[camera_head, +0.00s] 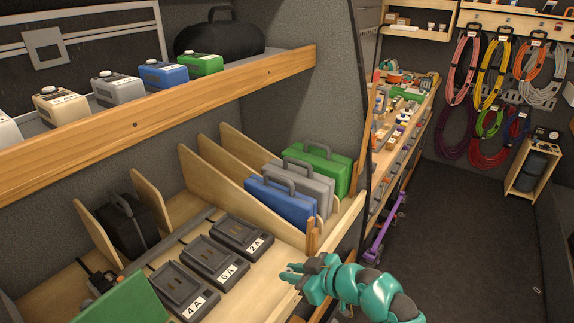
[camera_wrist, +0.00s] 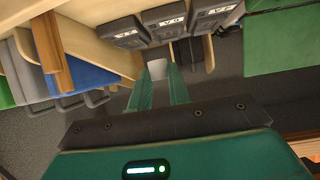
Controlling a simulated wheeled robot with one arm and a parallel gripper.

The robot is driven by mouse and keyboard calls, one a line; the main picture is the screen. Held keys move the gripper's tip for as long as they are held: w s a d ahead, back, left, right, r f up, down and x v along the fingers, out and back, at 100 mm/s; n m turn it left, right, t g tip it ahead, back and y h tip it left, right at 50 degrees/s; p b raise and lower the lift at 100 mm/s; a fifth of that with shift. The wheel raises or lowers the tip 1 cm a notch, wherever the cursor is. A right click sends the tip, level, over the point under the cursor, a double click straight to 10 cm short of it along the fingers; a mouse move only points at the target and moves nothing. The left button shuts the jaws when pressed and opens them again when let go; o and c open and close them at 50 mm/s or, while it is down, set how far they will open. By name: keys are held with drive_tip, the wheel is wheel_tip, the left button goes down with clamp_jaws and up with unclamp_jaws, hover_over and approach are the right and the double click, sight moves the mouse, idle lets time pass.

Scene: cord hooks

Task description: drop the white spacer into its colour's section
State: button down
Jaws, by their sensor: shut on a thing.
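My teal gripper (camera_head: 291,274) is in the lower middle of the head view, at the front edge of the wooden shelf, right of the chargers. In the wrist view, its two fingers (camera_wrist: 158,84) are closed on a small pale block, the white spacer (camera_wrist: 157,69), held at the fingertips. In the head view I cannot make out the spacer between the fingers. I cannot tell which section belongs to white.
Black chargers (camera_head: 215,258) labelled 4A, 6A and 2A sit on the shelf. Blue (camera_head: 280,204), grey (camera_head: 312,188) and green (camera_head: 326,168) cases stand by wooden dividers (camera_head: 215,185). A green panel (camera_head: 115,298) is at lower left. Open floor (camera_head: 465,245) lies right.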

drive_tip(key=w+d+r+m+t+h, duration=0.2)
drive_tip(key=w+d+r+m, duration=0.1)
drive_tip(key=w+d, duration=0.2)
drive_tip(key=w+d+f+m+t+h, duration=0.35)
drive_tip(key=d+f+m+h, duration=0.2)
drive_tip(key=d, duration=0.55)
drive_tip(key=s+f+m+h+b, duration=0.1)
drive_tip(key=s+f, duration=0.2)
drive_tip(key=f, duration=0.5)
drive_tip(key=s+f+m+h+b, duration=0.1)
drive_tip(key=s+f, duration=0.3)
drive_tip(key=f, duration=0.5)
drive_tip(key=shift+d+f+b, duration=0.15)
drive_tip(key=shift+f+b, duration=0.1)
drive_tip(key=shift+b, duration=0.05)
drive_tip(key=shift+m+h, duration=0.25)
